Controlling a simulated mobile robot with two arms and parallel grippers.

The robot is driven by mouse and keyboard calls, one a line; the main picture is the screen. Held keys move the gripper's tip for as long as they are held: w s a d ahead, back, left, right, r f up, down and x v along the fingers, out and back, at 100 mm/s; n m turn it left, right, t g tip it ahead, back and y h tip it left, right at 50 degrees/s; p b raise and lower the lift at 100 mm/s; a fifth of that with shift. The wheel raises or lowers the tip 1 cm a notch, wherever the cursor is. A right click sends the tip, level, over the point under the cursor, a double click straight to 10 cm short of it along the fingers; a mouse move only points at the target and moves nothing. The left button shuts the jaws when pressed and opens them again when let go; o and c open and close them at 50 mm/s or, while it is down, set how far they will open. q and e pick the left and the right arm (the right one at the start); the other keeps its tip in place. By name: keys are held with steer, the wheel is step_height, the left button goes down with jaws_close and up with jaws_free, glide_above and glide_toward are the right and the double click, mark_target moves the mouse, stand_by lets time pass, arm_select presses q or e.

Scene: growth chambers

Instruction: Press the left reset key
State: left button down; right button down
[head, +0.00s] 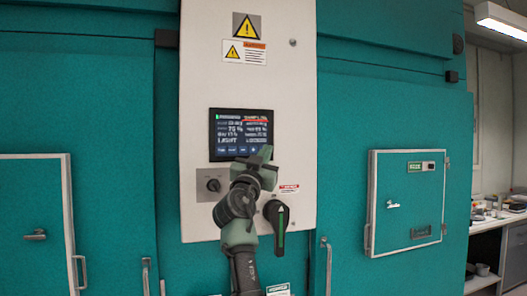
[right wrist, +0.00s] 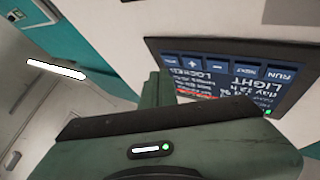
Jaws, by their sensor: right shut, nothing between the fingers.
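A dark display (head: 228,130) with white text is set in a pale control panel (head: 210,90). It also shows upside down in the right wrist view (right wrist: 225,85), with a row of blue keys (right wrist: 245,69) along one edge, some lettered RUN and NEXT. I cannot make out a key marked reset. My right gripper (head: 264,154) is in front of the display's lower right part, covering some of it. Its green fingers (right wrist: 158,86) are shut and empty. I cannot tell whether they touch the panel. My left gripper is not in view.
Below the display are a small round knob (head: 213,185) and a black rotary handle (head: 278,216), close to my right arm. Teal doors flank the panel; a small framed hatch (head: 408,200) is on the right. A cluttered bench (head: 497,222) stands at far right.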

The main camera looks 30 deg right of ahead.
steer(key=shift+w, duration=0.1)
stand_by(0.5)
steer(key=shift+w+d, duration=0.1)
steer(key=shift+w, duration=0.2)
steer(key=shift+w, duration=0.3)
stand_by(0.5)
steer(key=shift+s+b, duration=0.1)
steer(key=shift+b, duration=0.2)
steer(key=shift+s+b, duration=0.4)
steer(key=shift+s, duration=0.2)
